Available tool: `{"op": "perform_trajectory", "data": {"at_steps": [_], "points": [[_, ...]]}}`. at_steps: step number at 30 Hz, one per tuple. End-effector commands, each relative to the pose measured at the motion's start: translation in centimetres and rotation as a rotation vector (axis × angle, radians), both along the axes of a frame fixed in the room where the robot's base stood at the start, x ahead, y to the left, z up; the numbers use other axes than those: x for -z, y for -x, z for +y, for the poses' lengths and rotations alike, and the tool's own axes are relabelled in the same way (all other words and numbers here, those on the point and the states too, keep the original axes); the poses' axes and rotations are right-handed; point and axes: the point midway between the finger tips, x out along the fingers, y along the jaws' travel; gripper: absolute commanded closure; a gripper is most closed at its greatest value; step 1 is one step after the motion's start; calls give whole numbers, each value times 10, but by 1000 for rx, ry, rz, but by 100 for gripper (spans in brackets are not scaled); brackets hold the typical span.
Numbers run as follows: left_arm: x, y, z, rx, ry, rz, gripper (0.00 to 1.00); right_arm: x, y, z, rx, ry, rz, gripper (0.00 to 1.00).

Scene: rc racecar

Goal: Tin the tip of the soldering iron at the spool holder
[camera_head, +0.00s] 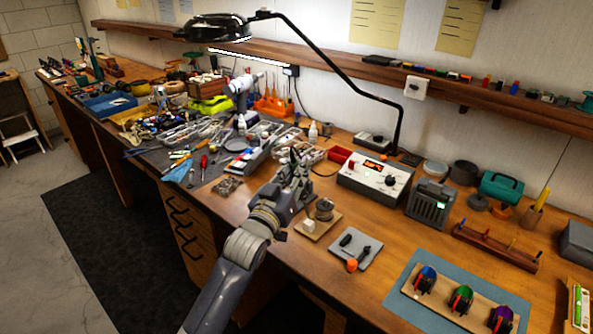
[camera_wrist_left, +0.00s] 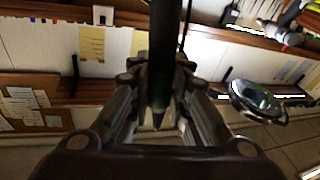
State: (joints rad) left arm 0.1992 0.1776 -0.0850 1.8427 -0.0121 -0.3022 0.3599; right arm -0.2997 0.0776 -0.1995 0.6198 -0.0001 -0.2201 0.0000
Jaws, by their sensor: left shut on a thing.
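My left gripper (camera_head: 295,166) is over the workbench, just behind and left of the spool holder. In the left wrist view its fingers (camera_wrist_left: 160,78) are closed around a dark rod with a pointed end, which looks like the soldering iron (camera_wrist_left: 160,98). In the head view the iron is mostly hidden by the gripper, and I cannot tell where its hot tip is. The spool holder (camera_head: 312,232) is a small tan board with a grey wire spool (camera_head: 324,208) and a pale block (camera_head: 309,226). The gripper appears apart from the spool. My right gripper is not in view.
A white soldering station (camera_head: 374,183) with a red display stands behind the spool holder. A blue mat (camera_head: 405,300) holds a board of coloured parts. Cluttered tools cover the bench's left side. A lamp (camera_head: 216,30) hangs above.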

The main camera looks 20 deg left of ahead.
Motion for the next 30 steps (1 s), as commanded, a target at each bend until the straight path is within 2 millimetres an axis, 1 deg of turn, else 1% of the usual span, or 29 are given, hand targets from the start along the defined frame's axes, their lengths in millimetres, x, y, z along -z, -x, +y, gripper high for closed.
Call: {"op": "perform_trajectory", "data": {"at_steps": [30], "points": [[9,0,0,0,0,0,100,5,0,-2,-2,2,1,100]]}}
